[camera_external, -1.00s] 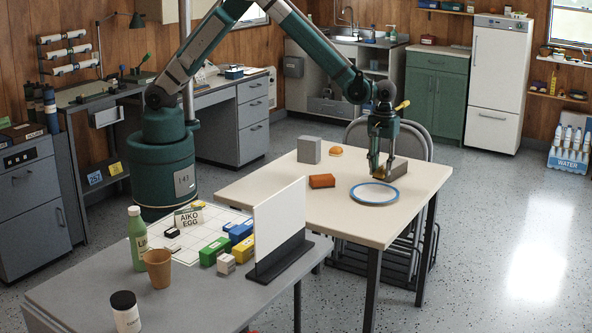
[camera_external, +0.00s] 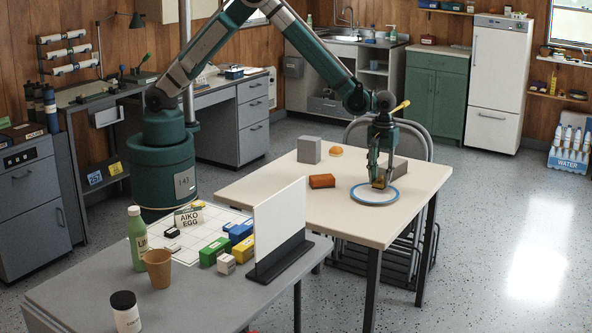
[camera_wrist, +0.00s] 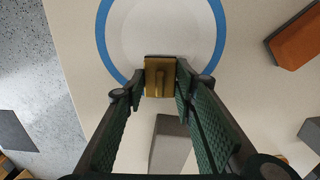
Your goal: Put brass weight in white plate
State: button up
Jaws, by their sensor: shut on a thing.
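The brass weight (camera_wrist: 159,80) is a small golden block, held between the two fingers of my gripper (camera_wrist: 159,84). In the wrist view it overlaps the near part of the white plate (camera_wrist: 192,36), which has a blue rim. In the external view my gripper (camera_external: 380,180) points down over the plate (camera_external: 363,199), with the brass weight (camera_external: 379,184) at its fingertips near the plate's back right. I cannot tell whether the weight touches the plate.
An orange-brown brick (camera_external: 321,181) lies left of the plate. A grey block (camera_external: 309,149) and an orange item (camera_external: 336,150) stand farther back. Another grey block (camera_external: 400,168) is close behind my gripper. The table's front right (camera_external: 415,200) is clear.

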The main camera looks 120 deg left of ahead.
aim_at(381, 176)
jog(key=shift+f, duration=0.3)
jog(key=o, duration=1.1)
jog(key=shift+r, duration=0.15)
jog(key=shift+r+p, duration=0.4)
jog(key=shift+r, duration=0.3)
notch_tip(381, 176, up, 12)
jog(key=shift+f+p, duration=0.2)
jog(key=shift+p, duration=0.3)
